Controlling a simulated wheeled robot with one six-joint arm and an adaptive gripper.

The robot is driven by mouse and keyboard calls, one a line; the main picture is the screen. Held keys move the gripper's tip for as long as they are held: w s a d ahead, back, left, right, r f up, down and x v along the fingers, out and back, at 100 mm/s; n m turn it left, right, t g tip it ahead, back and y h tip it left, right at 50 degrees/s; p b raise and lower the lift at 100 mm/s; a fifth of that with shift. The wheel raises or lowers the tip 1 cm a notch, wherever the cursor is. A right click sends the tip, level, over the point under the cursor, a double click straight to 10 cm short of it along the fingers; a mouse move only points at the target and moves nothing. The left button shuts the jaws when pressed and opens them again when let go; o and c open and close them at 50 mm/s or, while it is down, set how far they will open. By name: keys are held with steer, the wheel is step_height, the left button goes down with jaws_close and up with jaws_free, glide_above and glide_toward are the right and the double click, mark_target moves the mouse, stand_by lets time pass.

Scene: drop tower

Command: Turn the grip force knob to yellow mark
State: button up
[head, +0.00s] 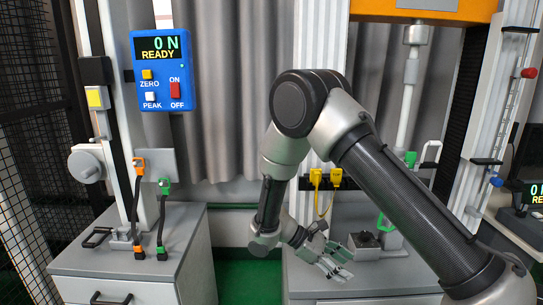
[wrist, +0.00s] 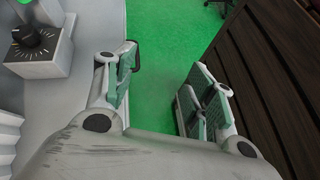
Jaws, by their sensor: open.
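A black knob (wrist: 34,40) sits on a light grey block at the upper left of the wrist view, with pale marks around it and a small orange-yellow spot near its edge. In the head view the black knob (head: 365,239) is on a small box on the right cabinet, just right of my gripper. No label on it is readable, so I cannot confirm it is the grip force knob. My gripper (head: 336,262) is open and empty, low over the cabinet top, apart from the knob. Its two fingers (wrist: 163,82) show spread in the wrist view.
Yellow plugs (head: 326,177) hang behind my arm. A blue control box (head: 162,70) reads "0 N READY". A grey round knob (head: 85,165) is on the left column. Green floor (wrist: 170,30) lies beyond the cabinet edge.

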steer(key=s+d+r+m+t+y, duration=0.2)
steer(key=s+d+r+m+y, duration=0.1)
steer(key=r, duration=0.7)
steer(key=s+d+r+m+t+y, duration=0.2)
steer(key=s+d+r+m+y, duration=0.2)
steer(key=s+d+r+m, duration=0.2)
steer(key=s+d+r+m+t+y, duration=0.3)
steer(key=s+d+r, duration=0.4)
steer(key=r, duration=0.7)
steer(key=shift+s+d+m+y, duration=0.35)
steer(key=shift+s+m+y, duration=0.35)
steer(key=shift+s+m, duration=0.4)
stand_by(0.9)
